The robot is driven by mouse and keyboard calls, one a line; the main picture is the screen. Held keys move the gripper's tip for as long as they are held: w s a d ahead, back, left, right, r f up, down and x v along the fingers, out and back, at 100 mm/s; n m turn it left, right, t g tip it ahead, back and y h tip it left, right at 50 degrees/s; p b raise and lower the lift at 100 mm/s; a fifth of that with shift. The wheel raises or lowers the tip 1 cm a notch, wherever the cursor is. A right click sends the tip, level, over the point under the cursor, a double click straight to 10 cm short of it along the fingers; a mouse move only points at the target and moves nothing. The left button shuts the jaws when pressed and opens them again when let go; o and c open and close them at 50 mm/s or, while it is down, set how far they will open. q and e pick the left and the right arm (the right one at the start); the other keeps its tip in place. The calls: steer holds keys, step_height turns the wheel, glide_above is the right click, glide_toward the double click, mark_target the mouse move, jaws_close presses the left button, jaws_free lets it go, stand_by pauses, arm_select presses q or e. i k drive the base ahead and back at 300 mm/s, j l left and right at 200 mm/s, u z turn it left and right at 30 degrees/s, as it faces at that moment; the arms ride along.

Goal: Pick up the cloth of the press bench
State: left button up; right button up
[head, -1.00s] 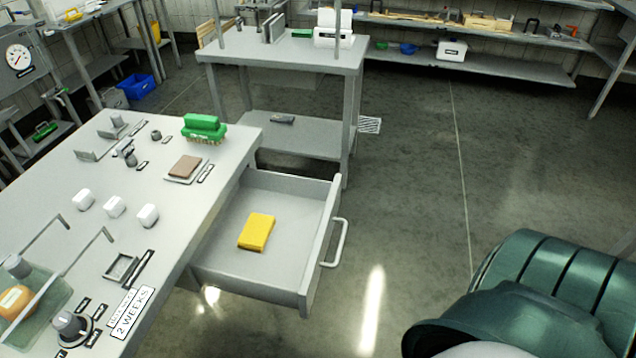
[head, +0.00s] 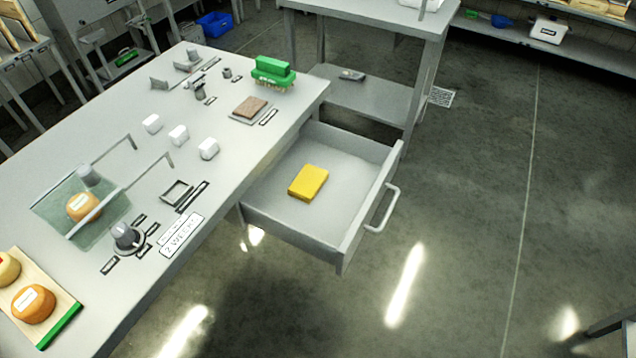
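A yellow folded cloth (head: 308,182) lies flat in the open drawer (head: 283,222) of the bench (head: 105,203). Nothing else shows in the drawer. The drawer sticks out to the right from under the bench top, with a pale handle (head: 382,208) on its front. Neither of my grippers is in view.
On the bench stand a green brush (head: 273,72), a brown pad (head: 250,106), several white blocks (head: 178,135), a knob (head: 126,237) and cheese wheels (head: 34,304) on a board. Another table (head: 365,17) stands behind the drawer. The floor (head: 470,220) to the right is clear.

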mark_target(307, 185)
steer(key=l+u, duration=0.1)
steer(key=u, duration=0.3)
steer(key=l+u, duration=0.15)
steer(key=u, duration=0.25)
steer(key=l+u, duration=0.3)
steer(key=l, duration=0.35)
steer(key=l+u, duration=0.25)
steer(key=l, duration=0.75)
steer(key=k+l, duration=0.1)
steer(key=l, duration=0.3)
